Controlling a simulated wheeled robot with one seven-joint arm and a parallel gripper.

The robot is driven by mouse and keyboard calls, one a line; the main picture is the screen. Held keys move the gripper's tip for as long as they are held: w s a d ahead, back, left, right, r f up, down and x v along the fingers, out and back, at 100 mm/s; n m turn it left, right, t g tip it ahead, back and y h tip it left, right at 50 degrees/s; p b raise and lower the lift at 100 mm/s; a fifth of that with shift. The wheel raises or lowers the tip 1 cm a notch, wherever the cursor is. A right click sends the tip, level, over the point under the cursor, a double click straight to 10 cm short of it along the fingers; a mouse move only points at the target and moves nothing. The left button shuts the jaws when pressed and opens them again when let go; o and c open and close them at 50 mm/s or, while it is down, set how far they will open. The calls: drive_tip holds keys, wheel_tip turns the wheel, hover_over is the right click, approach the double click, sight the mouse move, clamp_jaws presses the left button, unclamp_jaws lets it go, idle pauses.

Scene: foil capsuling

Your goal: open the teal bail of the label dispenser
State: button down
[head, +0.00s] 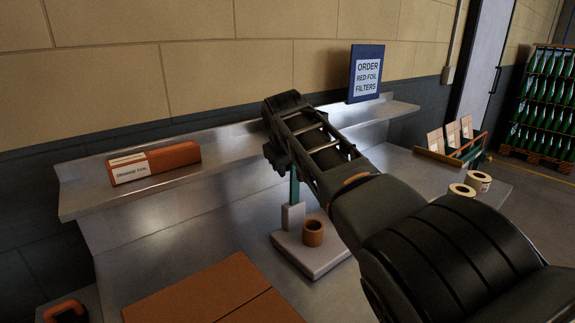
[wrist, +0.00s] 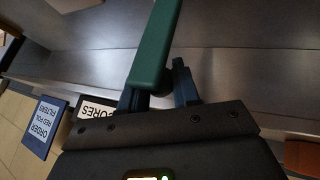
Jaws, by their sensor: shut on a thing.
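The label dispenser (head: 314,262) stands on the metal bench, with a pale flat base, a grey block and a brown roll (head: 313,233). Its teal bail (head: 294,187) rises from the block, and its upper part is hidden behind my arm. In the wrist view the teal bail (wrist: 158,40) is a long bar running up and out of the top of the picture. My gripper (wrist: 158,78) is shut on the bar near its rounded end, with one dark finger on each side. In the head view the fingers are hidden by my arm.
An orange foil box (head: 155,163) lies on the raised shelf (head: 235,150) at left. A blue order sign (head: 366,73) stands at the back. Label rolls (head: 462,190) and a card rack (head: 450,150) are at right. A brown board (head: 215,292) lies in front.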

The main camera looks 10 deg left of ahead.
drive_tip(key=shift+a, duration=0.3)
drive_tip(key=c, duration=1.3)
unclamp_jaws()
drive_tip(key=shift+o, duration=0.9)
drive_tip(key=shift+f, duration=0.15)
drive_tip(key=shift+o, duration=1.2)
drive_tip(key=shift+d, duration=0.1)
drive_tip(key=a+v, duration=0.1)
drive_tip(key=v, duration=0.6)
drive_tip(key=shift+s+d+r, duration=0.2)
drive_tip(key=shift+d+r, duration=0.15)
drive_tip(key=shift+d, duration=0.15)
